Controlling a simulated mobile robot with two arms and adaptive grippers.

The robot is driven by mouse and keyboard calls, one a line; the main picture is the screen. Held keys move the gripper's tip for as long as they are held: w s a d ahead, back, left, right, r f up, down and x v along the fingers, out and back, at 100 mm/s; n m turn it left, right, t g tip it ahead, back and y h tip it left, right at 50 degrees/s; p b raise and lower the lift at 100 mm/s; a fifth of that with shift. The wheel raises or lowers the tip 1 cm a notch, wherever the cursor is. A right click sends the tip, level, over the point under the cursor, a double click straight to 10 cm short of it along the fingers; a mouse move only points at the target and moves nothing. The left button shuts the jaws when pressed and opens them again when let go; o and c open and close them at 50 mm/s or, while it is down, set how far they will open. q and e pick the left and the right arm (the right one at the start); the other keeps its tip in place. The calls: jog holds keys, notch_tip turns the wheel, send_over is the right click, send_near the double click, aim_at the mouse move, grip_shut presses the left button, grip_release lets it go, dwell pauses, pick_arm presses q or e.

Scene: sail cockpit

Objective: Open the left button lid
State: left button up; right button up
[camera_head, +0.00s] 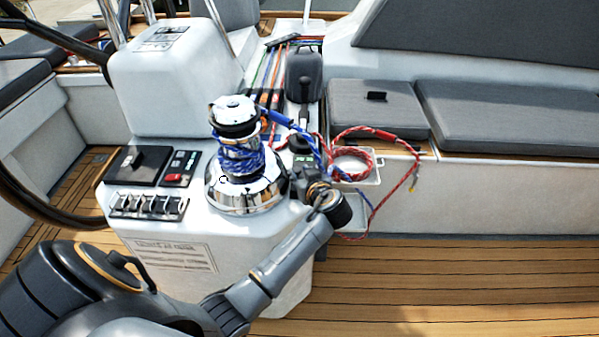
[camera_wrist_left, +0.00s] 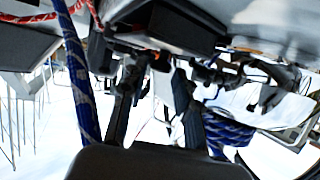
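My left gripper (camera_head: 304,179) reaches in from below, just right of the chrome winch (camera_head: 238,192) wrapped in blue rope. In the left wrist view, its two dark fingers (camera_wrist_left: 158,72) stand apart with a gap between them. A dark round cap (camera_head: 302,142) sits behind the gripper, on the console below the black lever. Green marks (camera_head: 303,158) lie close to it. The gripper hides part of this area, and I cannot tell for certain which piece is the left button lid. A dark block (camera_wrist_left: 182,26) shows beyond the fingertips. My right gripper is out of view.
Blue rope (camera_head: 290,120) and red rope (camera_head: 372,133) run close to the gripper. Several switches (camera_head: 150,206) and a red-marked panel (camera_head: 181,169) are left of the winch. The wooden deck (camera_head: 450,285) is clear.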

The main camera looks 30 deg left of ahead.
pick_arm(q)
jog(key=shift+w+a+f, duration=0.15)
jog(key=shift+w+a, duration=0.05)
jog(key=shift+a, duration=0.1)
grip_shut()
jog(key=shift+s, duration=0.1)
